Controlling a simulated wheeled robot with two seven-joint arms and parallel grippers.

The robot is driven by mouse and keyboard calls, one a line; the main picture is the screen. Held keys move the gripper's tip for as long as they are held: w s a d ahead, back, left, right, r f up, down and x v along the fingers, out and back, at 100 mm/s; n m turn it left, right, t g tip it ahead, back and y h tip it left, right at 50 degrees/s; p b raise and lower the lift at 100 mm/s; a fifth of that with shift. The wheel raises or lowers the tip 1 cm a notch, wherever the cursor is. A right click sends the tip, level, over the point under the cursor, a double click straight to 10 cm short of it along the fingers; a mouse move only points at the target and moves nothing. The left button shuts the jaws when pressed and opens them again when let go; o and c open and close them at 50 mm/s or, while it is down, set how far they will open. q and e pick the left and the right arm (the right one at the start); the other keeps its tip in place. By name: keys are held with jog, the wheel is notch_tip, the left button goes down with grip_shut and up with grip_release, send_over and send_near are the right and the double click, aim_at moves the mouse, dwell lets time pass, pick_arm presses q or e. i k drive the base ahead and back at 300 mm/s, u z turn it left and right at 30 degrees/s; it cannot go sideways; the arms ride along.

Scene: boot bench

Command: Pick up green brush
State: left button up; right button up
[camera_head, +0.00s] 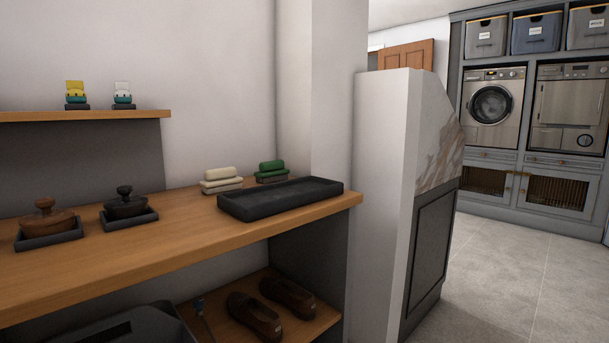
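The green brush (271,168) sits at the back right of the wooden bench top, behind the dark tray (280,199). It rests on a dark base close to the wall. A cream brush (221,177) of similar shape sits just left of it. Neither of my grippers shows in the head view.
A shelf (80,116) above holds two small stacked items. Brown shoes (255,315) sit below. A white partition (380,170) stands right of the bench; the floor beyond is clear.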

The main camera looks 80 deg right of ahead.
aim_at(270, 171)
jog(key=k, duration=0.7)
jog(key=z, duration=1.7)
jog(key=i, duration=0.5)
jog(key=u, duration=0.05)
